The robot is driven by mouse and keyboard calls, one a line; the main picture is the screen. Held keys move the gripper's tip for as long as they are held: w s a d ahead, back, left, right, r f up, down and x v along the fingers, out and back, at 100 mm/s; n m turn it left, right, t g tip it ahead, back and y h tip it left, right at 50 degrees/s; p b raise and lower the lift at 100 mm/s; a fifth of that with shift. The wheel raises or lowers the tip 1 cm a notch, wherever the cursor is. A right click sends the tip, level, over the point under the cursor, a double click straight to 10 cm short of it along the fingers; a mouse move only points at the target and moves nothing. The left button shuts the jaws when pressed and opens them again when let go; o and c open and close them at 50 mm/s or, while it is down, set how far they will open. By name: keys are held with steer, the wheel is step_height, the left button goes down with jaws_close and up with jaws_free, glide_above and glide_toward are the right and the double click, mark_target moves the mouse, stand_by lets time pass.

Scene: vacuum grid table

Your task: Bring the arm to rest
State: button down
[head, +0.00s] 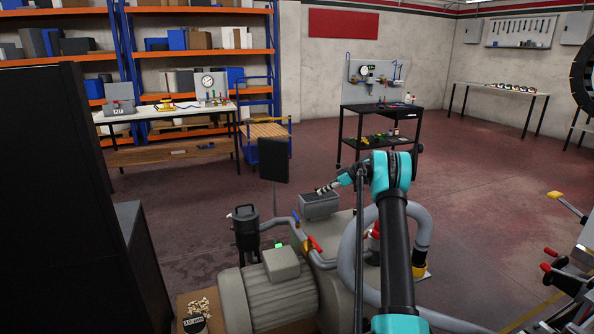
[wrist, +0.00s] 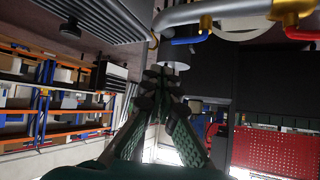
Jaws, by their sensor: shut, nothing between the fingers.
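My gripper (head: 328,187) is at the end of my teal and black arm, right of centre in the head view. It points left, in front of or above a grey box on the pump unit (head: 268,290); I cannot tell if it touches anything. In the wrist view, the green-patterned fingers of my gripper (wrist: 165,72) come together at their dark tips. They are shut with nothing between them. Part of the pump unit is hidden behind my arm.
Grey pipes with red and blue handles (head: 314,243) rise close to my gripper. A dark cabinet (head: 70,200) stands at the left. A black workbench (head: 378,110) and a white-topped table (head: 165,113) stand farther back. Open floor (head: 480,190) lies to the right.

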steer(key=s+a+r+m+h, duration=0.2)
steer(key=s+r+m+h, duration=0.15)
steer(key=s, duration=0.95)
steer(key=s+a+r+m+h, duration=0.15)
steer(key=s+r+m, duration=0.3)
steer(key=s, duration=0.85)
steer(key=s+d+f+m+h, duration=0.1)
steer(key=s+f+m, duration=0.1)
steer(key=s, duration=0.9)
steer(key=s+d+f+m+t+h, duration=0.1)
steer(key=s+d+f+m+h, duration=0.1)
steer(key=s, duration=0.9)
steer(key=s+d+f+m+h, duration=0.1)
steer(key=s+f, duration=0.3)
steer(key=s, duration=0.8)
steer(key=shift+d+m+t+h, duration=0.4)
steer(key=shift+m+h, duration=0.3)
steer(key=shift+m, duration=0.1)
